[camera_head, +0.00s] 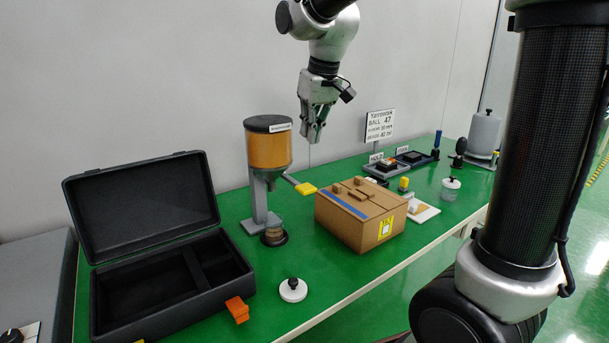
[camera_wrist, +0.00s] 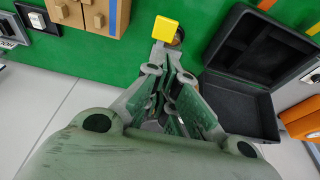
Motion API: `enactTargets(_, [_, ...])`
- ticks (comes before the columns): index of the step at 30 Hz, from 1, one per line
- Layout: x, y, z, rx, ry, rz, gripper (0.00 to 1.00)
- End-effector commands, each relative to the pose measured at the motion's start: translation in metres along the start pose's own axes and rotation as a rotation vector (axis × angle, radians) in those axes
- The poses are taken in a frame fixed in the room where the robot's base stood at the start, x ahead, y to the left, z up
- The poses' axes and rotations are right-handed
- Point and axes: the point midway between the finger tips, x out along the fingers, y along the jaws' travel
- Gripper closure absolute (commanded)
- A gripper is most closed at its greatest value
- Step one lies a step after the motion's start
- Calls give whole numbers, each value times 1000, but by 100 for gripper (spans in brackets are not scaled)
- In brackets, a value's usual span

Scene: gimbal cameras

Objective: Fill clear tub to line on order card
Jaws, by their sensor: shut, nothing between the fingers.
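My gripper (camera_head: 313,138) is shut and empty, raised above the bench to the right of the dispenser. The dispenser (camera_head: 268,152) is an amber hopper with a black lid on a grey stand, with a yellow paddle lever (camera_head: 306,188) sticking out to the right. In the wrist view the yellow paddle (camera_wrist: 165,29) shows just beyond my fingertips (camera_wrist: 168,58); contact is not visible. A small brownish round piece (camera_head: 273,232) sits under the spout. A clear tub (camera_head: 451,190) with a dark-knobbed top stands at the right. A white printed sign (camera_head: 380,125) reads "BALL 47"; its smaller lines are hard to read.
A closed cardboard box (camera_head: 360,218) stands right of the dispenser. An open black case (camera_head: 150,300) with an orange latch fills the left; its interior looks empty. A white knobbed lid (camera_head: 293,291) lies at the front. Small trays (camera_head: 384,169) stand at the back right.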

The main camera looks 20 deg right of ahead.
Motion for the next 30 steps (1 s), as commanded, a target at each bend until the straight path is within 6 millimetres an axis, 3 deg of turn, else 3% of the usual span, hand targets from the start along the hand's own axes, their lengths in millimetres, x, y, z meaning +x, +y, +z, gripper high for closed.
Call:
enactTargets(15, [102,0,6,0,-4,0,100])
enactTargets(21, [121,0,11,0,-2,0,100])
enactTargets(30, [124,0,12,0,0,0,100])
